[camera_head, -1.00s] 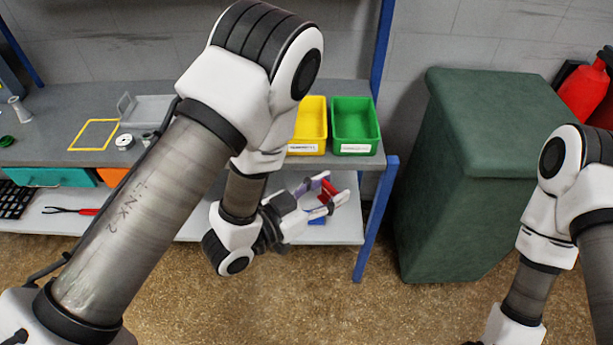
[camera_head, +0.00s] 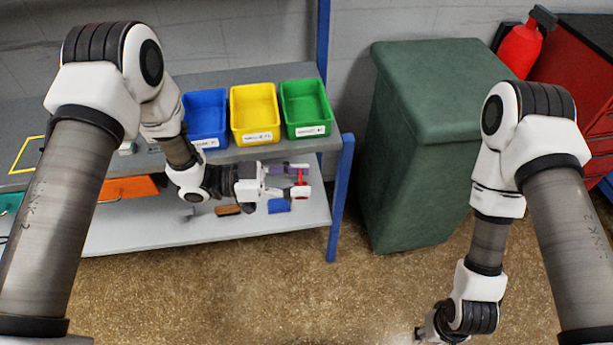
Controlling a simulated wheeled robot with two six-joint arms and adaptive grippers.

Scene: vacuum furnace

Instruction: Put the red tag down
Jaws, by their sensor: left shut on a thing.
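My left gripper (camera_head: 299,179) reaches in from the left and points right, in front of the shelf unit's right end and below the bins. It is shut on the red tag (camera_head: 300,176), a small upright red piece between its fingertips, partly covered by them. From this view the gripper overlaps the lower shelf (camera_head: 150,232); I cannot tell its exact height above it. My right gripper (camera_head: 428,334) is low at the bottom edge, over the floor, mostly cut off or hidden by its own arm.
A blue bin (camera_head: 206,104), a yellow bin (camera_head: 254,112) and a green bin (camera_head: 306,108) stand on the upper shelf. A blue item (camera_head: 279,206) and a brown item (camera_head: 228,210) lie on the lower shelf. A blue post (camera_head: 341,200) and a dark green cabinet (camera_head: 410,150) stand to the right.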

